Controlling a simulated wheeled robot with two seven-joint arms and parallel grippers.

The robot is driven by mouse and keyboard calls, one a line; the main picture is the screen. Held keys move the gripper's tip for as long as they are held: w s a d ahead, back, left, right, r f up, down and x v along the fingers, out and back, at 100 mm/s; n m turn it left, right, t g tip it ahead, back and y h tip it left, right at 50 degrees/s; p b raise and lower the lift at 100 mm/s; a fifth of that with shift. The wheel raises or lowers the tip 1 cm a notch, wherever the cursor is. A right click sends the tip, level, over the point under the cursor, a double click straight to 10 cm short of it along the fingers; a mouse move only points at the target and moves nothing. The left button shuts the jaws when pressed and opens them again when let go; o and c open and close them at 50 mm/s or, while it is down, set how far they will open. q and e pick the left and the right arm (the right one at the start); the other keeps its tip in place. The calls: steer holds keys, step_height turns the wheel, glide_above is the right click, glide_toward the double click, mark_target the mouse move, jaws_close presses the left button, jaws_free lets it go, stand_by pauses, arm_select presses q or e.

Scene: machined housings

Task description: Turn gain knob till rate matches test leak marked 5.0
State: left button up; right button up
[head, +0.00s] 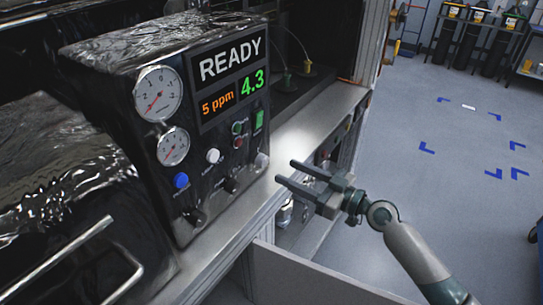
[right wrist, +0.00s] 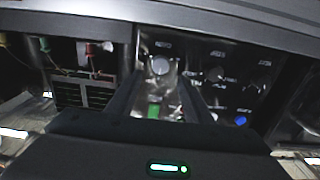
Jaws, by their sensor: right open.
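The dark tester panel (head: 222,130) shows READY, an orange 5 ppm and a green 4.3. Its lower face carries a pale silver knob (head: 262,160), a white knob (head: 213,156), a blue knob (head: 181,180) and black knobs (head: 231,185). Their labels are too small to read, so I cannot tell which is marked gain. My right gripper (head: 287,172) is open and empty, just right of the silver knob and apart from the panel. In the right wrist view the silver knob (right wrist: 160,66) lies ahead between the open fingers. My left gripper is not in view.
Two round dial gauges (head: 157,93) sit on the panel's left side. A metal ledge (head: 315,122) runs below the panel. A bent metal handle (head: 75,255) stands at lower left. Open grey floor (head: 450,160) with blue corner marks lies at right.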

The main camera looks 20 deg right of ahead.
mark_target(266, 162)
steer(key=p+x, duration=0.2)
steer(key=x, duration=0.3)
steer(key=shift+w+a+r, duration=0.1)
steer(key=shift+w+a, duration=0.1)
steer(key=shift+w+a+p, duration=0.35)
steer(key=shift+w+a, duration=0.1)
steer(key=shift+w, duration=0.1)
steer(key=c, duration=1)
